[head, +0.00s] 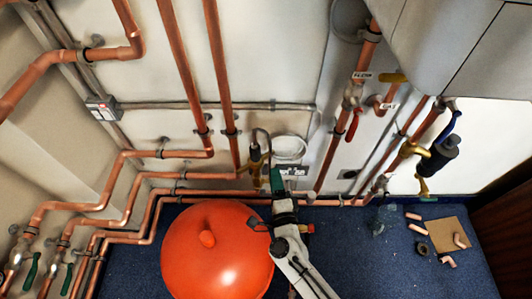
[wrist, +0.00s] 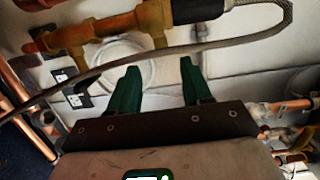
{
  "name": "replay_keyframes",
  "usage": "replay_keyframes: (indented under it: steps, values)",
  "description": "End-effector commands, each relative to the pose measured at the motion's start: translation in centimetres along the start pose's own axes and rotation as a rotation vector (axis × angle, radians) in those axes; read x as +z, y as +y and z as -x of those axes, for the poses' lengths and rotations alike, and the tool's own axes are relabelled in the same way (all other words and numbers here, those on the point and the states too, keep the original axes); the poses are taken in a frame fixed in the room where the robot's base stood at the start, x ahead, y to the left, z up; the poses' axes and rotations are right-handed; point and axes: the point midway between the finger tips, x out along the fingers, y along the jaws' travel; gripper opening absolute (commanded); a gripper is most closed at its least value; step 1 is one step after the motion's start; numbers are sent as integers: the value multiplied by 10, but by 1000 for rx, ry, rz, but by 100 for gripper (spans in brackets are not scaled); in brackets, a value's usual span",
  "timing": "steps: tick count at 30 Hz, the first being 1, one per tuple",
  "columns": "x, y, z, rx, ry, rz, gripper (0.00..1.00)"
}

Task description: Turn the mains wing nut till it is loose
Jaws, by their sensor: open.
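My gripper (head: 276,174) is in the middle of the head view, beside the orange vessel's upper right, near the wall pipes. In the wrist view its two green fingers (wrist: 160,68) are spread wide with nothing between them. Ahead of them is a brass fitting (wrist: 92,32) with a black cylinder (wrist: 200,9) and a grey braided hose crossing in front. A similar brass fitting with a dark hose (head: 256,158) shows just left of my gripper in the head view. I cannot make out the mains wing nut for certain.
The orange vessel (head: 215,255) stands lower left of my gripper. Copper pipes (head: 218,70) run up and along the wall. Loose copper pieces and a brown sheet (head: 447,235) lie on the blue floor at right.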

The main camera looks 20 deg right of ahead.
Motion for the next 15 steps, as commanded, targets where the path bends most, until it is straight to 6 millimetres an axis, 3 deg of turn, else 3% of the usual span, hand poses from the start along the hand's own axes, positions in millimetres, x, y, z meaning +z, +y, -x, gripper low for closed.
replay_keyframes:
  steps: [15]
  values:
    - [0,-1,-86,-3,-1,2,49]
